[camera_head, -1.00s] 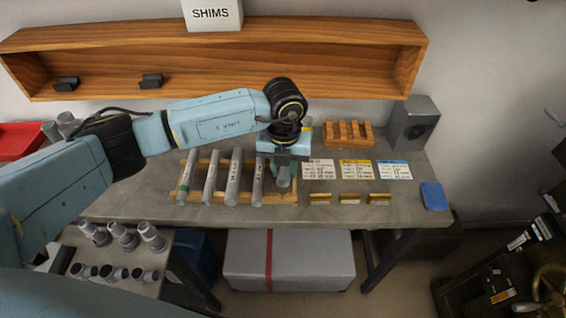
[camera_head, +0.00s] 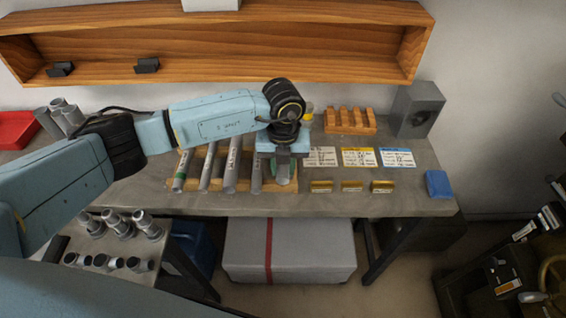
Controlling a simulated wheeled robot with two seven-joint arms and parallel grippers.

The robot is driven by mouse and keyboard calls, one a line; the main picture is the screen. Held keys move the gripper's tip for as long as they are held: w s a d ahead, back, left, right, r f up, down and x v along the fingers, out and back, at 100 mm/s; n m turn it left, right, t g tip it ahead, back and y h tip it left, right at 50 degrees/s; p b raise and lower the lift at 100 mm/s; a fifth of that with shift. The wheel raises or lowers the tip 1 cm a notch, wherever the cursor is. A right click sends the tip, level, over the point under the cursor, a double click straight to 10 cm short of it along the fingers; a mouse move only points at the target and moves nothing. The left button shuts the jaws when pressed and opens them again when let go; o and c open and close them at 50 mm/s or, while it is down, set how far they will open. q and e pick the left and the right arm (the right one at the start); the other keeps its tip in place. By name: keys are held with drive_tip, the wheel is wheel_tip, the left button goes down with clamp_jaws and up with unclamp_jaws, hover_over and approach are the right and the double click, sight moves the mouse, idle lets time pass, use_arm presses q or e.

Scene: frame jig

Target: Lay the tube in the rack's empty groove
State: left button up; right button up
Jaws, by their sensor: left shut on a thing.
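The wooden rack (camera_head: 203,190) lies on the grey bench with several grey tubes side by side in it. My left gripper (camera_head: 284,170) points down over the rack's right end and is shut on a grey tube (camera_head: 284,181). Only the held tube's front end shows; the gripper and wrist hide the rest. I cannot tell whether it touches the rack or what the groove beneath looks like. My right gripper is not in view.
Written cards (camera_head: 358,158) and brass-coloured blocks (camera_head: 352,186) lie right of the rack. A slotted wooden block (camera_head: 350,122), a grey box with a round opening (camera_head: 417,108) and a blue block (camera_head: 438,184) stand farther out. A long wooden shelf (camera_head: 250,18) runs behind.

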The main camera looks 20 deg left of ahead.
use_arm(q)
drive_tip(key=shift+f+b, duration=2.05)
drive_tip(key=shift+f, duration=0.9)
drive_tip(key=o, duration=1)
drive_tip(key=shift+r, duration=0.1)
wheel_tip(320, 180, up, 9)
drive_tip(key=p, duration=0.7)
